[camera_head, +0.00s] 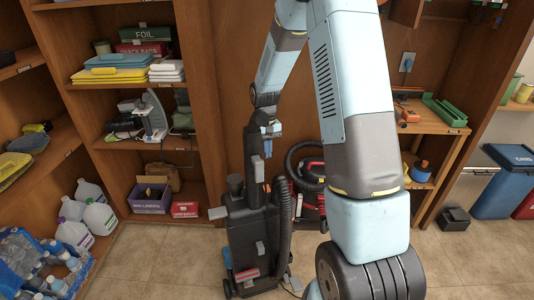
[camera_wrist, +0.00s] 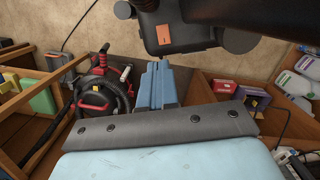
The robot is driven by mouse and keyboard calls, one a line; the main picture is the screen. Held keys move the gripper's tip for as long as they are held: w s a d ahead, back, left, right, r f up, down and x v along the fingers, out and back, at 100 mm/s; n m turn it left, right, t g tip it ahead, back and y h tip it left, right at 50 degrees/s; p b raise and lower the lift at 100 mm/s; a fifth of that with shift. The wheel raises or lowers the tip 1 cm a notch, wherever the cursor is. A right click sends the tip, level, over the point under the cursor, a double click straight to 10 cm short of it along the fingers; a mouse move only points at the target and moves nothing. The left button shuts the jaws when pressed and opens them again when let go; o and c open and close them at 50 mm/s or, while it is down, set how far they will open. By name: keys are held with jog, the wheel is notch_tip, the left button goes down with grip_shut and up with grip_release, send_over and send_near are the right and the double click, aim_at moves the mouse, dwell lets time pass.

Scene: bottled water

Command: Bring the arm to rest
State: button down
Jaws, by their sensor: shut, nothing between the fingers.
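My arm rises on the right of the head view and bends over at the top, with its forearm hanging down. My gripper (camera_head: 271,130) is at its lower end, in front of or just above the upright vacuum cleaner (camera_head: 252,235); I cannot tell how much gap lies between them. In the wrist view the blue fingers of my gripper (camera_wrist: 157,72) are together, with nothing held. The dark body of the vacuum cleaner (camera_wrist: 178,28) shows beyond them. Bottled water (camera_head: 42,258) stands at the lower left of the head view, away from my gripper.
Wooden shelves (camera_head: 115,85) line the back and left, holding a purple box (camera_head: 150,198) and other goods. A red-black canister vacuum (camera_head: 310,185) is behind my arm. A blue bin (camera_head: 505,180) is at right. Tiled floor at front left is clear.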

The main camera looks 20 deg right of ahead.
jog(key=s+r+t, duration=0.2)
jog(key=s+r, duration=0.5)
jog(key=r, duration=0.3)
jog(key=s+r+t, duration=0.1)
jog(key=s+r, duration=0.5)
jog(key=r, duration=0.5)
jog(key=s+r+t, duration=0.2)
jog(key=s+r, duration=0.2)
jog(key=s, duration=0.5)
jog(key=s+r+t, duration=0.2)
jog(key=s+r, duration=0.2)
jog(key=s, duration=0.5)
jog(key=shift+s+r, duration=0.15)
jog(key=shift+r, duration=0.05)
jog(key=c, duration=1.8)
grip_release()
jog(key=shift+d, duration=0.1)
